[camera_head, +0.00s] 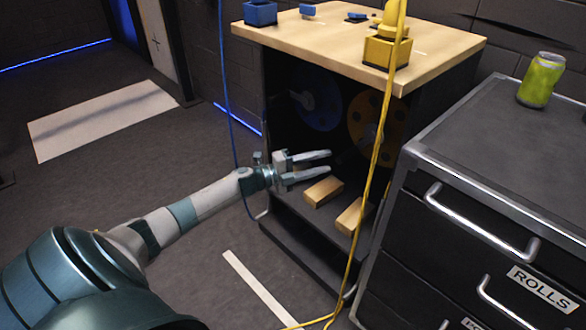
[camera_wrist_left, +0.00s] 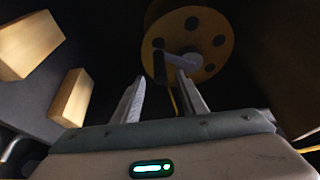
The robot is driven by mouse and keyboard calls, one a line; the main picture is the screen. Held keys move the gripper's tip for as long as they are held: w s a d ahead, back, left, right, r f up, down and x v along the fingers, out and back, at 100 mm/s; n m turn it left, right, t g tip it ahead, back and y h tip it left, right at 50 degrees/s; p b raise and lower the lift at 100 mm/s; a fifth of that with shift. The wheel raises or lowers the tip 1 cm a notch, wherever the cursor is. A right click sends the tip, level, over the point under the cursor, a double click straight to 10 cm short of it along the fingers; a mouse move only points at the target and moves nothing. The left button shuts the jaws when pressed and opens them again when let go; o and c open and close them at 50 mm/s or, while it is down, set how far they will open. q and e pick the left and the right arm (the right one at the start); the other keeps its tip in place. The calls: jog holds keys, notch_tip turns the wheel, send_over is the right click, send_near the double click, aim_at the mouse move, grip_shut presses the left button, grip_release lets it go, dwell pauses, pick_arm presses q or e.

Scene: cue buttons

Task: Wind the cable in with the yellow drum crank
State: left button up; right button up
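The yellow drum (camera_head: 358,122) stands inside the dark cabinet under the wooden top; it also shows in the left wrist view (camera_wrist_left: 201,38). Its crank (camera_wrist_left: 180,66) has a pale arm and a dark grip (camera_wrist_left: 159,66). The yellow cable (camera_head: 381,130) hangs in front of the cabinet and runs down to the floor. My left gripper (camera_head: 329,162) is open and empty at the cabinet's opening. In the left wrist view the dark grip appears between and beyond its fingertips (camera_wrist_left: 160,80); I cannot tell whether they touch. My right gripper is out of view.
A blue drum (camera_head: 320,101) sits left of the yellow one. Wooden blocks (camera_head: 324,191) lie on the cabinet's lower ledge. A yellow box (camera_head: 387,53) and a blue box (camera_head: 261,13) sit on top. A drawer unit (camera_head: 455,135) with a green can (camera_head: 541,80) stands at right.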

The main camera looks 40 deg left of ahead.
pick_arm(q)
jog(key=v, duration=0.9)
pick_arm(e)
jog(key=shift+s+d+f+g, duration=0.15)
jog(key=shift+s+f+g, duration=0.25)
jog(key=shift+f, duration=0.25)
